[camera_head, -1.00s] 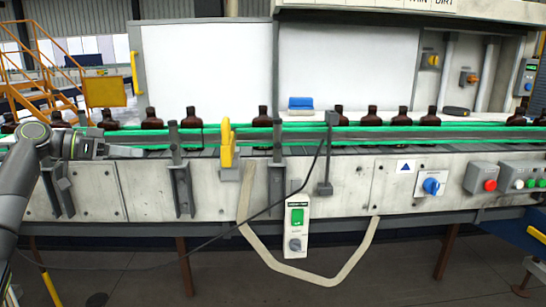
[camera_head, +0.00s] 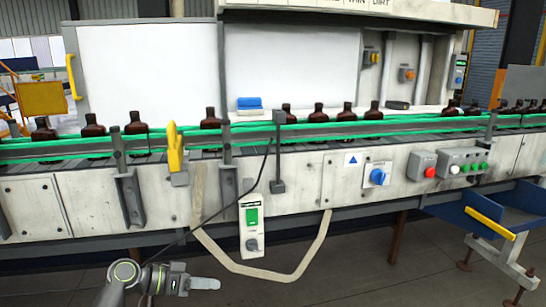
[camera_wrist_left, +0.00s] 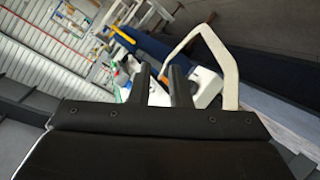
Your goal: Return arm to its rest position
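My left arm comes in at the bottom left of the head view. Its gripper (camera_head: 205,283) is low, in front of the conveyor's lower side and below the belt, pointing right. In the left wrist view its two dark fingers (camera_wrist_left: 160,78) stand apart with nothing held between them; background shows through the gap. Several amber bottles (camera_head: 211,118) stand upright on the conveyor (camera_head: 300,133), well above and apart from the gripper. My right gripper is not in view.
A hanging control box (camera_head: 251,226) and a looped pale strip (camera_head: 308,255) are right of the gripper. A black cable passes above the arm. A yellow handle (camera_head: 174,148) sits on the conveyor front. A blue chute (camera_head: 500,208) stands at right. Dark floor lies below.

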